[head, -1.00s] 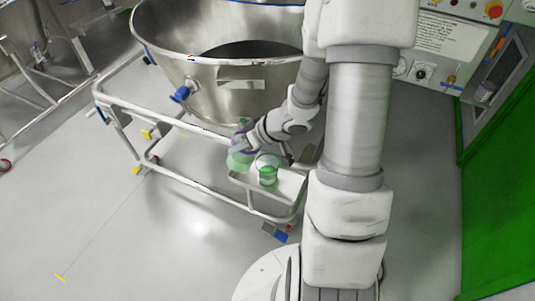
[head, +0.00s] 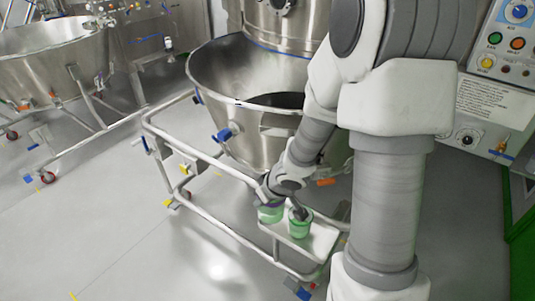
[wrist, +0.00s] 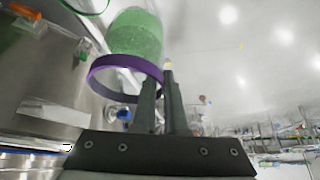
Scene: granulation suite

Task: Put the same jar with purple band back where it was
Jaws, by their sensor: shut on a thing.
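The jar with purple band (head: 269,213) holds green material and is at the left end of the small shelf (head: 318,247) on the bowl's trolley. In the wrist view the purple band (wrist: 125,68) and the green contents (wrist: 137,33) show beside the fingers. My gripper (wrist: 166,80) is shut on this jar at its band. Whether the jar's base touches the shelf cannot be told. A second green jar (head: 300,226) stands just to its right on the shelf. A green rim also shows at the top of the wrist view (wrist: 84,8).
The large steel bowl (head: 235,80) rises behind the shelf. The trolley's tube frame (head: 205,215) runs along the front left. A control panel (head: 490,105) stands at the right, and another bowl (head: 50,55) at the far left. The floor at front left is clear.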

